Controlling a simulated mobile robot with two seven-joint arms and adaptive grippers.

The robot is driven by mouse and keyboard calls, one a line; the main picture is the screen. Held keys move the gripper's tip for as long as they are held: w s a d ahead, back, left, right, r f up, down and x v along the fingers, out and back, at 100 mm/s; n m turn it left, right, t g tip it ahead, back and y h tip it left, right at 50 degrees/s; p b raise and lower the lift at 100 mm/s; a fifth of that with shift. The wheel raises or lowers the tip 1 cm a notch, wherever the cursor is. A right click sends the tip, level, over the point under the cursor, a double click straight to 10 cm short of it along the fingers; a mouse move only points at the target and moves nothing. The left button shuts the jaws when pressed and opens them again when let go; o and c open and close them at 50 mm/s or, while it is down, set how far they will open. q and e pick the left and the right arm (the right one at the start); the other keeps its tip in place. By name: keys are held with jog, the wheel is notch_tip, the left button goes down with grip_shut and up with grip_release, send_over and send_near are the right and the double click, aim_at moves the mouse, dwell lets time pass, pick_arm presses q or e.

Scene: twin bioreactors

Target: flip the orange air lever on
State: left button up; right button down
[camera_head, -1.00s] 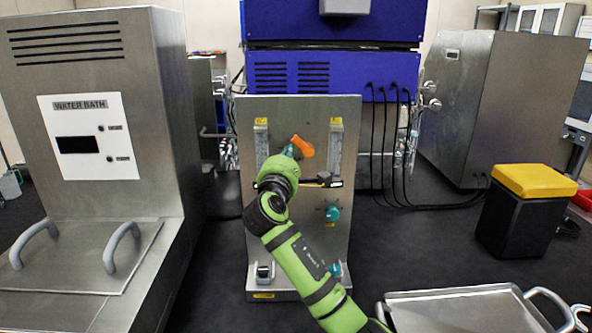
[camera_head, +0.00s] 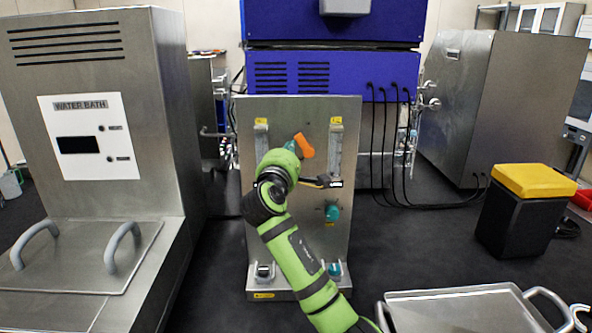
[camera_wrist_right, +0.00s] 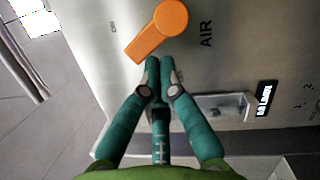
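The orange air lever (camera_head: 304,146) is on the upper front of the upright metal panel (camera_head: 307,113). In the right wrist view the orange lever (camera_wrist_right: 158,30) has a round hub, and its arm points down and left, beside the printed word AIR (camera_wrist_right: 207,33). My right gripper (camera_wrist_right: 160,62) has its teal fingers together with nothing between them. The fingertips are just below the lever; I cannot tell if they touch it. In the head view my right gripper (camera_head: 293,147) is mostly hidden behind my green wrist. My left gripper is not in view.
The panel also carries a teal knob (camera_head: 332,212) and two clear vertical tubes, including the right one (camera_head: 335,150). A water bath (camera_head: 95,180) stands left. A metal tray (camera_head: 455,310) is front right, and a black bin with a yellow lid (camera_head: 533,181) is behind it.

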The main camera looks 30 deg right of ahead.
jog(key=shift+s+d+r+m+g+y+p, duration=0.15)
jog(key=shift+r+m, duration=0.15)
jog(key=shift+m, duration=0.5)
jog(key=shift+s+d+r+m+g+y+p, duration=0.15)
jog(key=shift+r+m+g+p, duration=0.1)
jog(key=shift+m, duration=0.55)
jog(key=shift+d+r+m+g+p, duration=0.15)
jog(key=shift+r+m, duration=0.15)
jog(key=shift+m, duration=0.5)
dwell(2.6)
dwell(0.7)
